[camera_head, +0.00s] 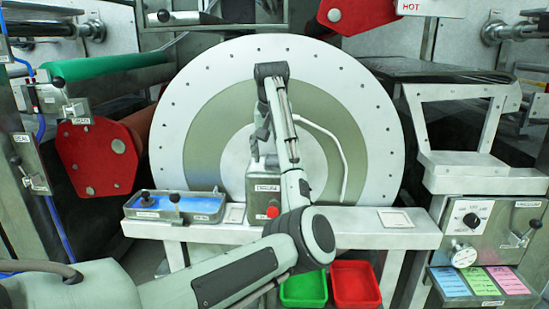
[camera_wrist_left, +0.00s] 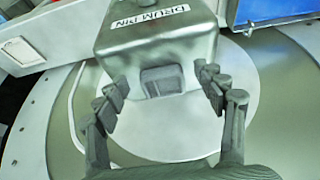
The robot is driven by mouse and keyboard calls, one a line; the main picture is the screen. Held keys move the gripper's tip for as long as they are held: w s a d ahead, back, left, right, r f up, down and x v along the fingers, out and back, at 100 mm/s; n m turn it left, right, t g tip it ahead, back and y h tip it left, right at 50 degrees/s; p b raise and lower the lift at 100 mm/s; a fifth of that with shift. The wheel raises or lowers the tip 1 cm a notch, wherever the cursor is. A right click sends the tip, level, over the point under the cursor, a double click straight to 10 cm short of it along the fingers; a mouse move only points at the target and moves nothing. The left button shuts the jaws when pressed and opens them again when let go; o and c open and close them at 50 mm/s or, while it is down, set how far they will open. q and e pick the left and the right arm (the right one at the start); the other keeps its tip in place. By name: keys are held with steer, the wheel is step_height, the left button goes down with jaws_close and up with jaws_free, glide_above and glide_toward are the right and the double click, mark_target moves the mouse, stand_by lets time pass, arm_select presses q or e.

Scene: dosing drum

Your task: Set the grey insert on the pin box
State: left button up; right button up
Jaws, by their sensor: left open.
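The pin box (camera_head: 256,176) is a grey metal box with a label on the shelf before the large drum disc. In the left wrist view the pin box (camera_wrist_left: 155,40) fills the top, labelled DRUM PIN. A small squarish grey piece with a darker face, apparently the grey insert (camera_wrist_left: 163,80), shows at the box's near edge. I cannot tell how firmly it is seated. My left gripper (camera_head: 258,142) points down over the box. In the wrist view its fingers (camera_wrist_left: 164,95) are spread on both sides of the piece, with gaps visible. My right gripper is not in view.
A blue tray (camera_head: 176,204) with black knobs stands left of the box. A red knob (camera_head: 272,211) is at the box's lower front. Green (camera_head: 304,290) and red (camera_head: 356,284) bins sit below the shelf (camera_head: 385,241). A bent metal bar rises at the box's right.

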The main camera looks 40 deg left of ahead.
arm_select(q)
steer(key=v, duration=1.1)
steer(key=shift+r, duration=0.2)
steer(key=shift+s+d, duration=0.1)
